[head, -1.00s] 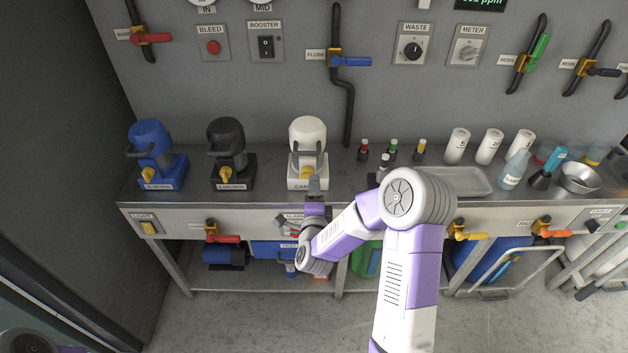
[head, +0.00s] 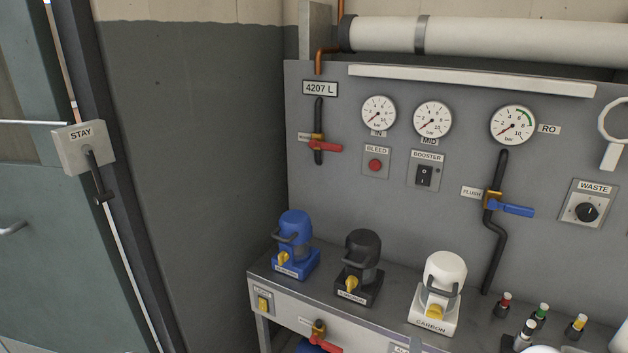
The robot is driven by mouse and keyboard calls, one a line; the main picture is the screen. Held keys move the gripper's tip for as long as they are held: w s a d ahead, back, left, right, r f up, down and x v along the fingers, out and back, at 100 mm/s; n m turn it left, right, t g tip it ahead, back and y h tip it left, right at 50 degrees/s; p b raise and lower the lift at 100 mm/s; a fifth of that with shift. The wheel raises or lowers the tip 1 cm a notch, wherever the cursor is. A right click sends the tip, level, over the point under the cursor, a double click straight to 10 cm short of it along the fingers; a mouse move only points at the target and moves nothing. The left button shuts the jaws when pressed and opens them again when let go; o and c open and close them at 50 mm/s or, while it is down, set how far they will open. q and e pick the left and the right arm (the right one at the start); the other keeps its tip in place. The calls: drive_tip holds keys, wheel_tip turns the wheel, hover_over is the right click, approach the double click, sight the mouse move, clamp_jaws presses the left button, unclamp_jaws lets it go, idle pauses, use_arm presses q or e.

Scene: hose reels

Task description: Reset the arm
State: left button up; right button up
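Neither of my grippers shows in the head view. A small pale shape at the bottom edge, right of centre, may be the top of my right arm; too little shows to tell its pose. Whether either gripper is open or shut is hidden.
A steel bench carries a blue housing (head: 295,242), a black housing (head: 361,265) and a white carbon housing (head: 440,285). Several small capped bottles stand to their right. Gauges, a blue flush valve handle (head: 517,210) and a waste knob (head: 586,212) are on the panel. A door with a STAY box (head: 82,147) is at left.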

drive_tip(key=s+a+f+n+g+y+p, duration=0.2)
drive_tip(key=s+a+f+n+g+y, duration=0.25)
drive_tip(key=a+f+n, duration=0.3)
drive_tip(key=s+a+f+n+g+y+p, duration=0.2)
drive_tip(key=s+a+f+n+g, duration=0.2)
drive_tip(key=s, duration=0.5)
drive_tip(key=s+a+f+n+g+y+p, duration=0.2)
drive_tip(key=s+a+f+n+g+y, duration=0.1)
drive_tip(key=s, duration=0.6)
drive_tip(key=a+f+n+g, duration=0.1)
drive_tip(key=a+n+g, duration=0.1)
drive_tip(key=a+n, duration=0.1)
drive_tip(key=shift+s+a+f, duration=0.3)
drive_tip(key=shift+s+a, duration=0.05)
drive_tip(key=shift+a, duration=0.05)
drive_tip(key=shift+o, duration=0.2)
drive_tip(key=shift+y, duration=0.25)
